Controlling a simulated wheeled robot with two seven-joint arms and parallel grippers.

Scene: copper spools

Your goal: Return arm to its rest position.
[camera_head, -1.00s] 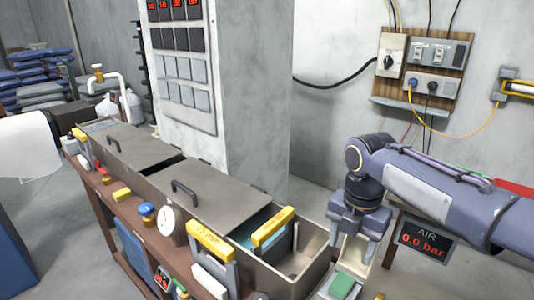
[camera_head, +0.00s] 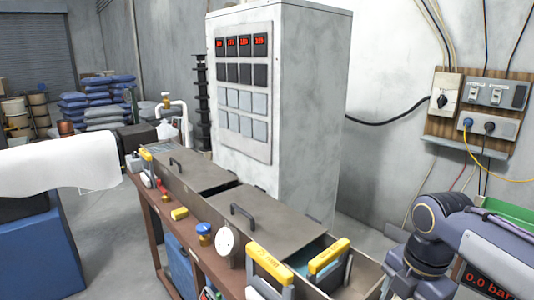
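My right arm (camera_head: 472,235) is grey-violet and comes in from the right edge of the head view. Its wrist hangs over the right end of the tank bench, beside the open tank section (camera_head: 370,275). My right gripper (camera_head: 402,290) is at the bottom edge of the picture and mostly cut off, so its fingers cannot be made out. My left arm and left gripper are not in view.
A long brown bench carries tanks with grey lids (camera_head: 255,215) and yellow-handled frames (camera_head: 328,256). A tall grey cabinet (camera_head: 310,110) stands behind. A white roll (camera_head: 60,165) is at left. A wall switch panel (camera_head: 480,105) is above my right arm.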

